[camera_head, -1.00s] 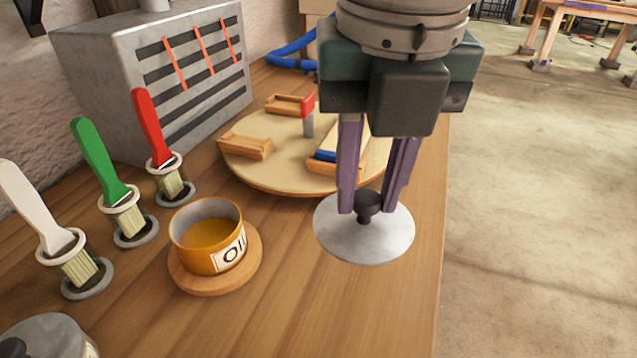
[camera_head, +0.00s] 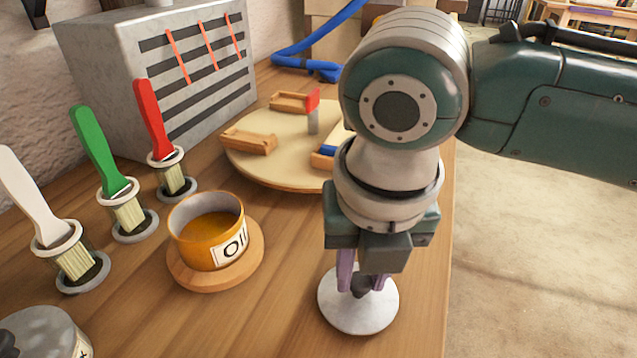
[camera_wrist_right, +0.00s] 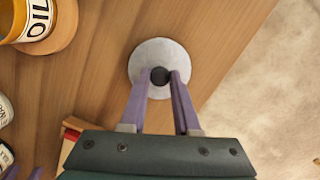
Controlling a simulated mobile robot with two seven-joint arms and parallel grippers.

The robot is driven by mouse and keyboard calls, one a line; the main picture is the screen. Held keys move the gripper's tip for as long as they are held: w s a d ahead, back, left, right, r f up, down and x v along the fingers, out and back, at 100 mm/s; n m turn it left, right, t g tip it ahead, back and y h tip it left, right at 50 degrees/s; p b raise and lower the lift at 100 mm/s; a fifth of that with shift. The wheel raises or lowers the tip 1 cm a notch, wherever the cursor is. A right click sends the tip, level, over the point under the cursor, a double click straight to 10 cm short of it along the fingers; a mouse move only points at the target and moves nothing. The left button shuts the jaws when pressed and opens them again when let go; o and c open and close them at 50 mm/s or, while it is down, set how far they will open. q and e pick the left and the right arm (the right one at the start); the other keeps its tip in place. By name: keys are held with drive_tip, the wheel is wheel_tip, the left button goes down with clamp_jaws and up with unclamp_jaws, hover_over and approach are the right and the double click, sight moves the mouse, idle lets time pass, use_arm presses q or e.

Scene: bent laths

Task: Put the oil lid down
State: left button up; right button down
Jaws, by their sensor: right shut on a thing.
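The oil lid (camera_head: 358,313) is a round grey metal disc with a dark knob, near the bench's right edge in the head view. My right gripper (camera_head: 362,284) points down and is shut on the lid's knob. In the right wrist view the lid (camera_wrist_right: 150,55) lies flat between the fingertips of my right gripper (camera_wrist_right: 160,77). I cannot tell whether the lid touches the bench. The oil pot (camera_head: 205,240) is orange, open and labelled "Oil", and stands on a round wooden coaster (camera_head: 215,282) to the left of the lid. My left gripper is not identifiable in the head view.
White, green (camera_head: 98,150) and red brushes stand in jars at the left. A round wooden board (camera_head: 270,172) with wooden blocks lies behind the pot. A grey slotted box (camera_head: 105,80) stands at the back. A grey-lidded can (camera_head: 45,335) is at the front left. Bare bench surrounds the lid.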

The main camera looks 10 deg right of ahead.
drive_tip(key=shift+f, duration=0.15)
drive_tip(key=c, duration=0.6)
unclamp_jaws()
drive_tip(key=shift+c, duration=0.2)
